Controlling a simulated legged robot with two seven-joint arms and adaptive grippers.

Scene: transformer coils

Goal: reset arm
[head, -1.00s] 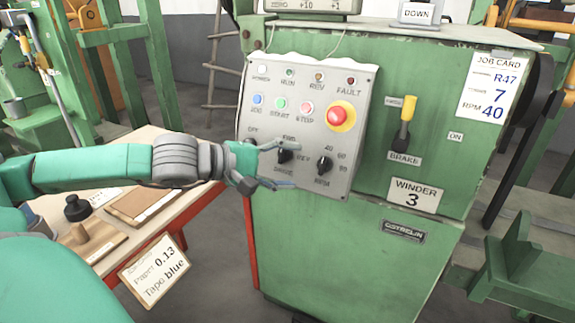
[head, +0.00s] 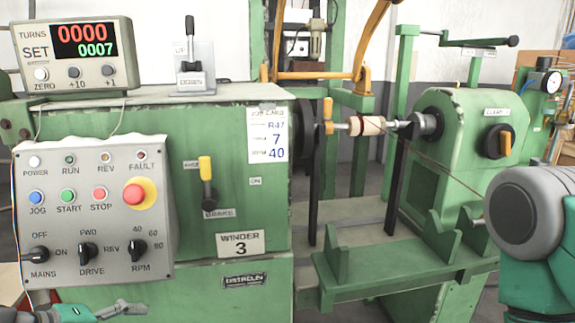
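My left gripper (head: 122,309) is low at the bottom left, just below the control panel (head: 160,215) and apart from its knobs. It is small and partly cut off by the bottom edge, so I cannot tell whether its fingers are spread. No object shows in it. My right arm (head: 535,215) shows only as a grey joint and teal links at the right edge; its gripper is out of view. The panel has a MAINS knob (head: 40,254), a DRIVE knob (head: 87,250), an RPM knob (head: 140,248) and a red stop button (head: 134,194).
The green winder (head: 232,150) has a yellow-handled brake lever (head: 207,180). The counter (head: 70,55) reads 0000 over SET 0007. A coil former (head: 368,126) sits on the shaft before the tailstock (head: 465,130). A green cradle (head: 400,275) stands below.

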